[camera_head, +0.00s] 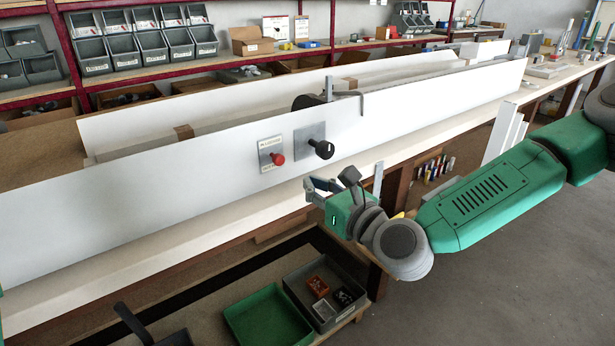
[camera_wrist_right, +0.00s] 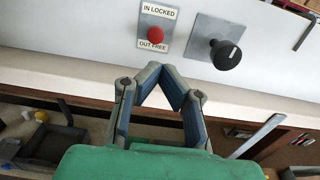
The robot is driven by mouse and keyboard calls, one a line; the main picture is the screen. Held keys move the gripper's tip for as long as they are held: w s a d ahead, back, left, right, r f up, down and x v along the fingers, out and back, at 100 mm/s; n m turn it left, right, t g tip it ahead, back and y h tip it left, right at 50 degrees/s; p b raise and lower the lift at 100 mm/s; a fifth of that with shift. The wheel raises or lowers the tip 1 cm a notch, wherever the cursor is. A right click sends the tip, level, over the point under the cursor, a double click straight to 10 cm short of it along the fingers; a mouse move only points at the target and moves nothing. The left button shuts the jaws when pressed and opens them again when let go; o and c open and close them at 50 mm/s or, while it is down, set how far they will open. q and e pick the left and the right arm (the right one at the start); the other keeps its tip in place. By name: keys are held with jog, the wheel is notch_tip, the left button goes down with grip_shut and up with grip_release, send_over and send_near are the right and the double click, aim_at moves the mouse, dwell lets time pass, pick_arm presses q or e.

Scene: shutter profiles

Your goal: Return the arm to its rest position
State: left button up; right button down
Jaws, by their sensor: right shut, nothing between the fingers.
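My right arm (camera_head: 490,205) is green and grey and reaches in from the right in the head view. Its gripper (camera_head: 310,186) is in front of the long white panel, below and near the black knob (camera_head: 321,149). In the wrist view the fingertips (camera_wrist_right: 160,69) of this gripper meet, with nothing between them. The red button (camera_wrist_right: 156,34) on its labelled plate and the black knob (camera_wrist_right: 226,55) are beyond the fingertips, apart from them. My left gripper cannot be made out in either view.
The white panel (camera_head: 120,205) runs along the workbench (camera_head: 100,285). Below stand a green tray (camera_head: 268,318) and a grey crate (camera_head: 300,285) with small parts. White upright boards (camera_head: 497,135) stand behind my right arm. Open floor (camera_head: 500,300) lies at the lower right.

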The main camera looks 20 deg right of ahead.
jog(key=a+v, duration=0.1)
jog(key=v, duration=0.5)
jog(key=s+a+f+n+g, duration=0.2)
jog(key=s+f+n+g, duration=0.3)
jog(key=s+f+n, duration=0.55)
jog(key=s+a+f+n+g, duration=0.3)
jog(key=s+f+n+g, duration=0.35)
jog(key=f, duration=0.65)
jog(key=s+d+f+n+g+h, duration=0.2)
jog(key=s+d+f+n+h, duration=0.1)
jog(key=s+d+n, duration=0.3)
jog(key=s+d+f+n+g+h, duration=0.3)
jog(key=s+d+f+n, duration=0.2)
jog(key=d+n, duration=0.3)
jog(key=shift+s+d+n, duration=0.25)
jog(key=shift+s+n, duration=0.5)
jog(key=shift+n, duration=0.05)
jog(key=shift+d, duration=0.2)
